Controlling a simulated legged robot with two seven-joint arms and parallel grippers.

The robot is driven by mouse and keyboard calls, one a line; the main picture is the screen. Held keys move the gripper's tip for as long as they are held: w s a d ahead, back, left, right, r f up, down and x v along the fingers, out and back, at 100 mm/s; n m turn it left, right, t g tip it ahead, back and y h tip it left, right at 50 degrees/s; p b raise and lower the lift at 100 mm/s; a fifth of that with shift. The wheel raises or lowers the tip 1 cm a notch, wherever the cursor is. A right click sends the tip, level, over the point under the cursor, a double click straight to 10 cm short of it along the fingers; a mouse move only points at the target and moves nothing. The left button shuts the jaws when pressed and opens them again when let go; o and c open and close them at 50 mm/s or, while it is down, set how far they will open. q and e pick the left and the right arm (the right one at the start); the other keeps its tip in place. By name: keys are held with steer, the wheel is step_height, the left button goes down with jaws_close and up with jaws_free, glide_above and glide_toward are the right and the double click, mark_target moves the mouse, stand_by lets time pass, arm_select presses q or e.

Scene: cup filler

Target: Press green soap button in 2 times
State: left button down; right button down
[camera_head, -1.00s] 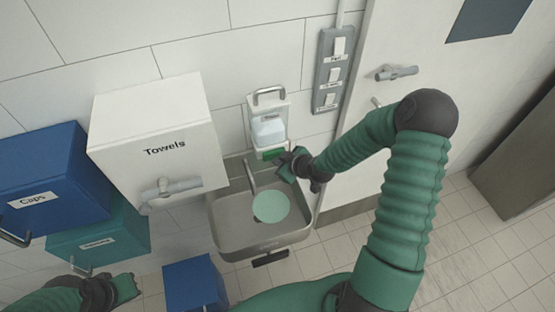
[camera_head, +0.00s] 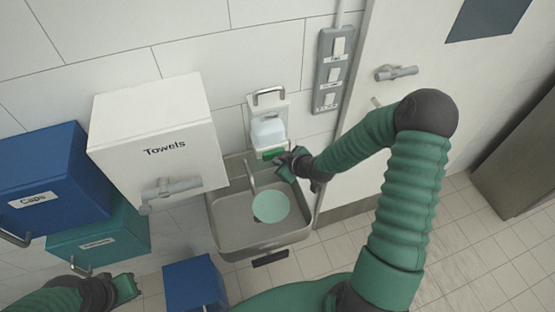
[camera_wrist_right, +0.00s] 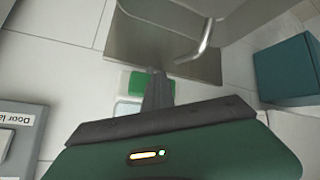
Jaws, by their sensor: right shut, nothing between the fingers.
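The green soap button (camera_head: 271,153) is on the lower front of the white wall soap dispenser (camera_head: 267,130), above the sink. In the right wrist view, the green button (camera_wrist_right: 137,80) shows just beyond my finger, which covers part of it. My right gripper (camera_head: 284,160) is shut and empty, with its tip at the button's right, lower side. I cannot tell whether the tip touches the button. In the right wrist view, the shut fingers (camera_wrist_right: 158,90) point at the button. My left gripper (camera_head: 126,288) is at the lower left, away from the dispenser; its jaws are unclear.
A grey sink (camera_head: 225,222) with a tap and a pale green disc (camera_head: 271,206) lies below. A white towels box (camera_head: 150,125), a blue caps box (camera_head: 50,175) and a teal box (camera_head: 115,240) are left. A switch panel (camera_head: 329,75) and door are right.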

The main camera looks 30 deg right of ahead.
steer(key=shift+w+d+r, duration=0.15)
steer(key=shift+w+r, duration=0.35)
steer(key=shift+w, duration=0.1)
stand_by(0.4)
steer(key=s, duration=0.2)
steer(key=s+a, duration=0.1)
steer(key=s+f, duration=0.1)
steer(key=s, duration=0.1)
steer(key=shift+s+a, duration=0.2)
steer(key=shift+s, duration=0.1)
steer(key=shift+w, duration=0.15)
stand_by(0.5)
